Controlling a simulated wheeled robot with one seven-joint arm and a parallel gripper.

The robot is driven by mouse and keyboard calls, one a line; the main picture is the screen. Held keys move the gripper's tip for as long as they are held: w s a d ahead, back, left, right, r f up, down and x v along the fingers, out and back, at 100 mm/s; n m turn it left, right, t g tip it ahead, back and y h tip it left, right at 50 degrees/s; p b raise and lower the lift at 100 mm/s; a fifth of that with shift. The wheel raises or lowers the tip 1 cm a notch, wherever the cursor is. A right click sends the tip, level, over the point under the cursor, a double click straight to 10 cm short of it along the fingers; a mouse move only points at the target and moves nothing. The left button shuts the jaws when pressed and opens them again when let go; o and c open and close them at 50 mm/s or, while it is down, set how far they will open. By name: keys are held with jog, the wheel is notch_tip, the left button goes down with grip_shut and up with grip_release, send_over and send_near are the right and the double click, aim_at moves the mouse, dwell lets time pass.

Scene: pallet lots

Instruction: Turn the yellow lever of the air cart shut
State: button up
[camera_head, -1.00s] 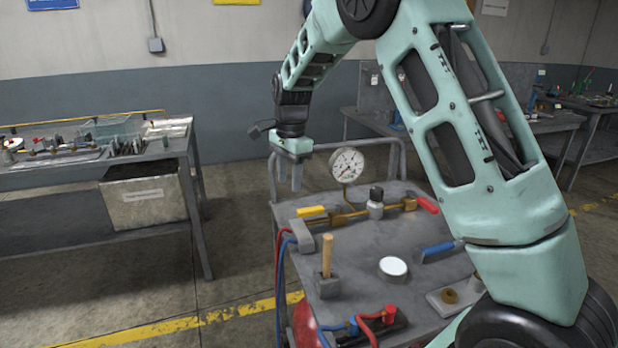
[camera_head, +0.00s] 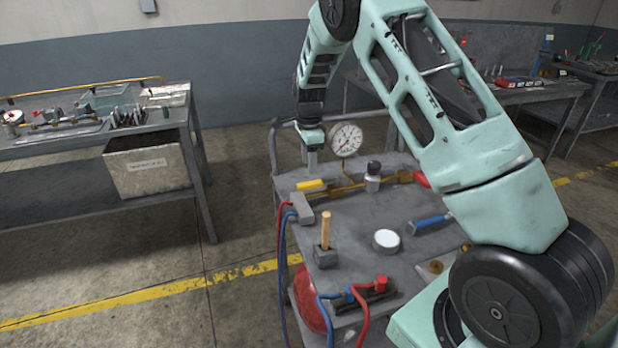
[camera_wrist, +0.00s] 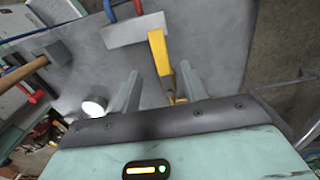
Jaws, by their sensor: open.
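The yellow lever (camera_head: 311,185) lies at the far left of the grey air cart (camera_head: 375,275), at the left end of a brass pipe line (camera_head: 350,189). My gripper (camera_head: 312,163) points down just above and behind the lever. In the wrist view the yellow lever (camera_wrist: 159,53) runs up from between the two fingers (camera_wrist: 155,93), which stand apart and open. I cannot tell whether either finger touches it. A round pressure gauge (camera_head: 346,140) stands on the pipe, right of my gripper. The pipe's right end has a red lever (camera_head: 421,179).
A wooden-handled tool (camera_head: 326,230) stands upright in a block on the cart. A blue-handled tool (camera_head: 431,221) and a white round lid (camera_head: 386,240) lie nearby. Red and blue hoses hang at the left. A bench (camera_head: 95,148) stands left across open floor.

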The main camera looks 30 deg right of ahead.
aim_at(309, 183)
notch_tip(309, 183, down, 7)
jog(key=shift+r+p, duration=0.1)
jog(key=shift+p, duration=0.3)
grip_shut()
